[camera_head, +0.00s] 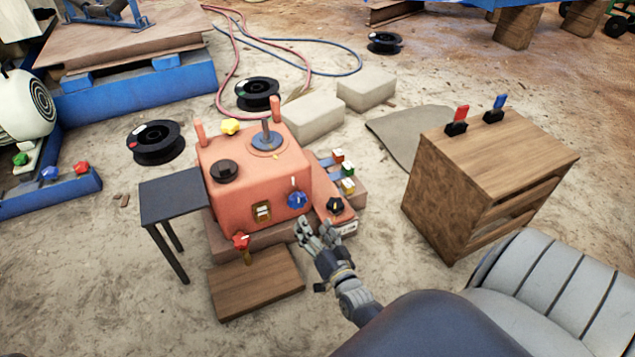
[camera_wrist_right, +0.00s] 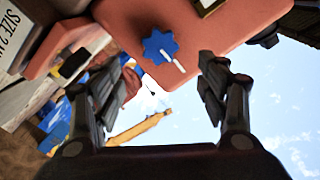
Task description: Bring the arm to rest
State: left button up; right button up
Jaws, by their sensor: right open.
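My right gripper (camera_head: 318,234) is in front of the orange-red machine (camera_head: 240,195), near its lower right corner in the head view. Its fingers are spread, with nothing held between them. In the right wrist view the open fingers (camera_wrist_right: 160,90) frame a blue knob (camera_wrist_right: 160,46) with a white pointer on the machine's face. The same blue knob (camera_head: 297,199) shows in the head view just above and left of the fingers, apart from them in the wrist view. My left gripper is not in view.
A black knob (camera_head: 335,205) sits close to the right of my gripper. A red star knob (camera_head: 240,242) and a wooden board (camera_head: 256,283) are to the left. A wooden cabinet (camera_head: 440,200) and a grey ribbed seat (camera_head: 560,290) stand at right. Sandy floor lies between machine and cabinet.

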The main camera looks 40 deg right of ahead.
jog(key=shift+v, duration=1.05)
